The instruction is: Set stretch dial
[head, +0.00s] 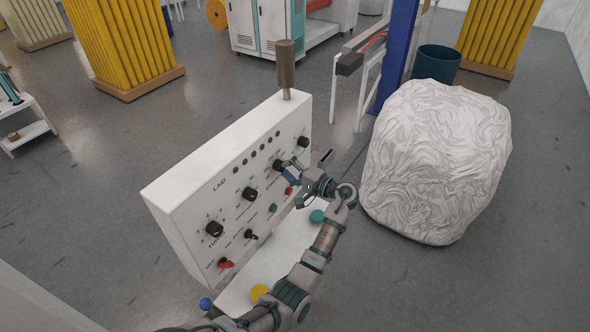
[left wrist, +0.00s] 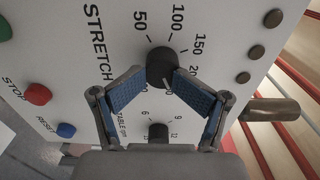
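The white control panel (head: 175,212) stands in the middle of the head view. My left gripper (head: 288,168) reaches its front at a black dial (head: 278,165). In the left wrist view the label STRETCH (left wrist: 97,45) stands beside the black stretch dial (left wrist: 160,62), with scale marks 50, 100, 150 and more. My left gripper (left wrist: 160,76) has its blue-padded fingers at both sides of this dial, closed in to about its width. The dial's pale pointer shows between the fingertips. Part of the scale is hidden. My right gripper is not in view.
A smaller dial (left wrist: 158,131) sits close below, between the fingers. Red (left wrist: 38,94) and blue (left wrist: 66,130) buttons are left of it. A large white wrapped bale (head: 437,160) stands right of my arm. Floor left of the panel is clear.

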